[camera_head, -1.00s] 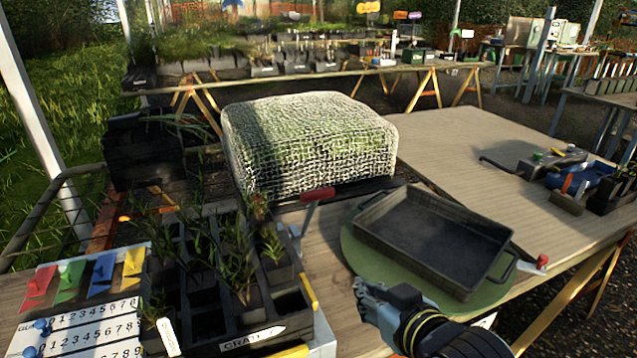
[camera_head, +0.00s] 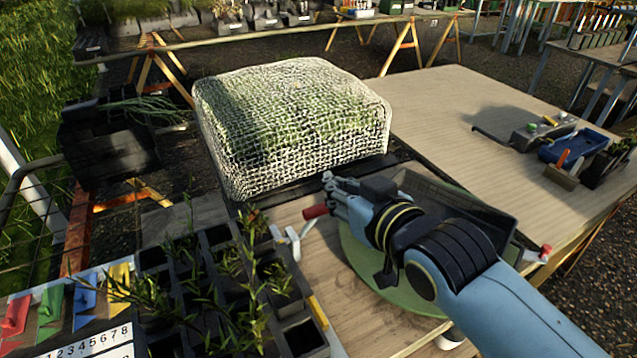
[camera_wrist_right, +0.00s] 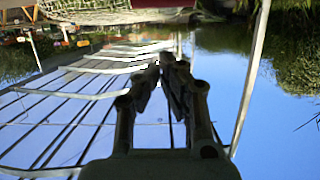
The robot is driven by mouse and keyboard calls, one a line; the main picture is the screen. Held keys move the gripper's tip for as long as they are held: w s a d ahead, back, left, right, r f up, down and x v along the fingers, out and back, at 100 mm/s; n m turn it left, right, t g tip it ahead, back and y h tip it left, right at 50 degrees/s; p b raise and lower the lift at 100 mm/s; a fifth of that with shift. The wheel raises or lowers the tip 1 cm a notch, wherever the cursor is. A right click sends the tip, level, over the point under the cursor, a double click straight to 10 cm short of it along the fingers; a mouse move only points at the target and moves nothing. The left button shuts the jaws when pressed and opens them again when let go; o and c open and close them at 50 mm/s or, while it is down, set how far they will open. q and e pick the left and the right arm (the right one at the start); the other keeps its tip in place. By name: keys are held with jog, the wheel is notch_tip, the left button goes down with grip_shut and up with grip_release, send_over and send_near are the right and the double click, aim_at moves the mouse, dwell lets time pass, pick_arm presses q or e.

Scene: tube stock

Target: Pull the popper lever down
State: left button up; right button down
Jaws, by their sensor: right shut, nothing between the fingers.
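A red-handled lever (camera_head: 315,211) stands at the right of the black plant cell tray (camera_head: 215,270), joined to a pale bracket (camera_head: 289,240). I take it for the popper lever. My right gripper (camera_head: 328,182) is shut and empty, just above and slightly right of the red handle. I cannot tell if it touches the handle. In the right wrist view the closed fingers (camera_wrist_right: 168,66) show against sky, with a red bar (camera_wrist_right: 162,3) at the top edge. My left gripper is not in view.
A mesh-covered mound (camera_head: 295,125) stands behind the lever. A dark pan (camera_head: 480,205) on a green round mat (camera_head: 362,262) is partly hidden by my right arm. The table (camera_head: 455,105) at back right is mostly clear.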

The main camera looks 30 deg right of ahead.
jog(key=w+f, duration=0.2)
jog(key=w+f+p, duration=0.1)
jog(key=w+f, duration=0.1)
jog(key=w, duration=0.1)
jog(key=shift+w+d+f, duration=0.2)
jog(key=shift+w, duration=0.1)
jog(key=shift+s+f, duration=0.15)
jog(key=shift+s, duration=0.15)
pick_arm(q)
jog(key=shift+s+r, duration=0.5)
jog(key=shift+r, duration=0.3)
pick_arm(e)
jog(key=shift+f, duration=0.1)
